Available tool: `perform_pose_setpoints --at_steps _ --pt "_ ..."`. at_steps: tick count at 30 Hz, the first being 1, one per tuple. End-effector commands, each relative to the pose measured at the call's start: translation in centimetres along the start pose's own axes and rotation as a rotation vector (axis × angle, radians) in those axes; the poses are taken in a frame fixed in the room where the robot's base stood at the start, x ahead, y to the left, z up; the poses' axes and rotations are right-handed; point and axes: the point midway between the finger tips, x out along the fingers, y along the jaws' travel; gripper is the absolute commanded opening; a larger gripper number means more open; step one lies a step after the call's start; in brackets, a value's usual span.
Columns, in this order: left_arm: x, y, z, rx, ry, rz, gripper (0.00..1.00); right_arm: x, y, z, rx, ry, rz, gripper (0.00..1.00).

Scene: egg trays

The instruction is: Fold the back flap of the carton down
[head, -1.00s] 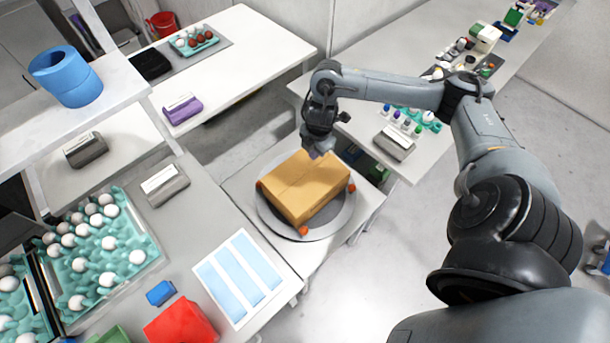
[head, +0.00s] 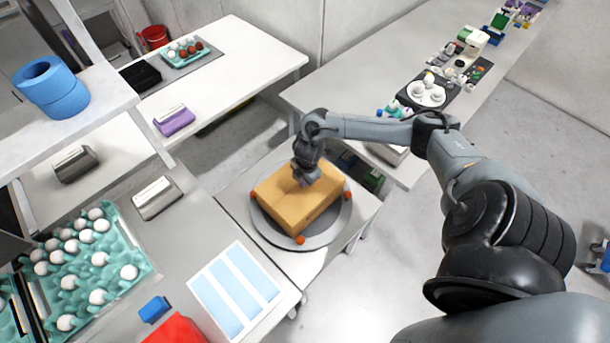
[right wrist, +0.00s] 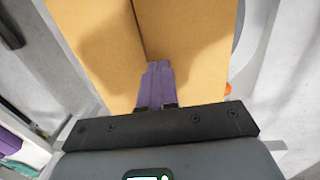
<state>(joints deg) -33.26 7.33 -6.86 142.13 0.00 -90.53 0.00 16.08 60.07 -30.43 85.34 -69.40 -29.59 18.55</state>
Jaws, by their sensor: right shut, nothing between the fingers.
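The brown carton (head: 296,212) sits on a round grey turntable (head: 262,226) in the head view. Its top looks flat, and the gripper hides part of its back. My right gripper (head: 305,182) is over the back part of the top, shut and empty. In the right wrist view its purple fingertips (right wrist: 158,72) are together over the carton top (right wrist: 195,45), in line with a dark seam between flaps. I cannot tell whether the fingertips touch the cardboard. My left gripper is not in view.
Orange knobs (head: 300,240) stand at the turntable's edge, close around the carton. A bench with a teal egg tray (head: 110,277) and a blue-striped sheet (head: 243,288) lies to the left. Another bench (head: 330,95) runs behind on the right.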

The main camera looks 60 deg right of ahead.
Motion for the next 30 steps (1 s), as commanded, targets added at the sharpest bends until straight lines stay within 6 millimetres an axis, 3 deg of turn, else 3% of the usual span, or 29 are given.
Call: perform_pose_setpoints --at_steps 14,21,30 --pt "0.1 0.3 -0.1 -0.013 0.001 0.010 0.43 0.6 0.0 0.0 0.000 -0.001 0.000 0.00" --pt "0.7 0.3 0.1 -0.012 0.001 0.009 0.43 2.7 -0.2 0.0 0.001 0.000 -0.002 0.00" --pt "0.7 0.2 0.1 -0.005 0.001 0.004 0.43 3.2 -0.6 0.1 0.003 -0.003 -0.009 0.00"
